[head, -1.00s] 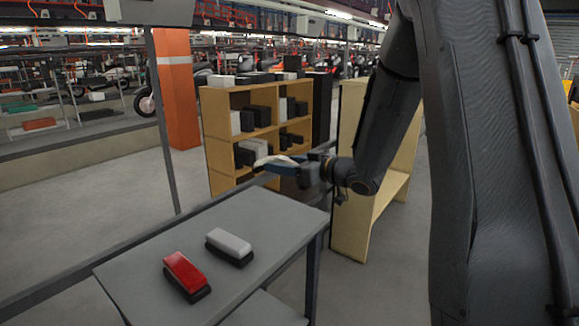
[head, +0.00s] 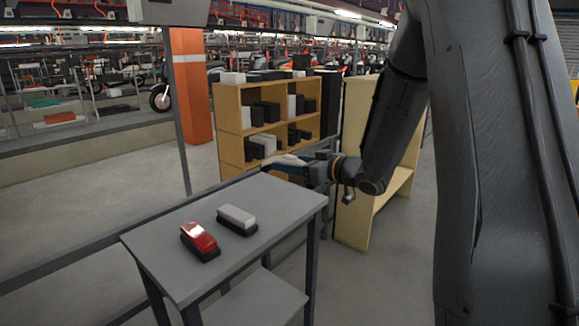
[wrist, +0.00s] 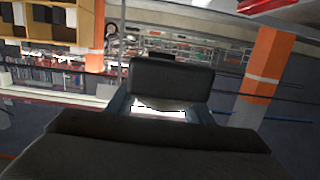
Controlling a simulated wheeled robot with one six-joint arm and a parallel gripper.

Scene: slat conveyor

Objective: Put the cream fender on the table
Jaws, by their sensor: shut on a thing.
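The cream fender (head: 283,160) is a thin pale piece at the tip of my gripper (head: 300,168) in the head view. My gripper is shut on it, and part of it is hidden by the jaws. In the wrist view, a bright pale strip (wrist: 160,104) shows between the dark jaw parts of my gripper (wrist: 163,103). The grey table (head: 170,235) stands left of and below my gripper in the head view. The fender appears near the table's far right corner, and I see no contact with the top.
The table's right side is bare. A wooden shelf (head: 230,130) with boxes and a pale panel (head: 355,200) stand behind. A dark rail runs behind the table.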

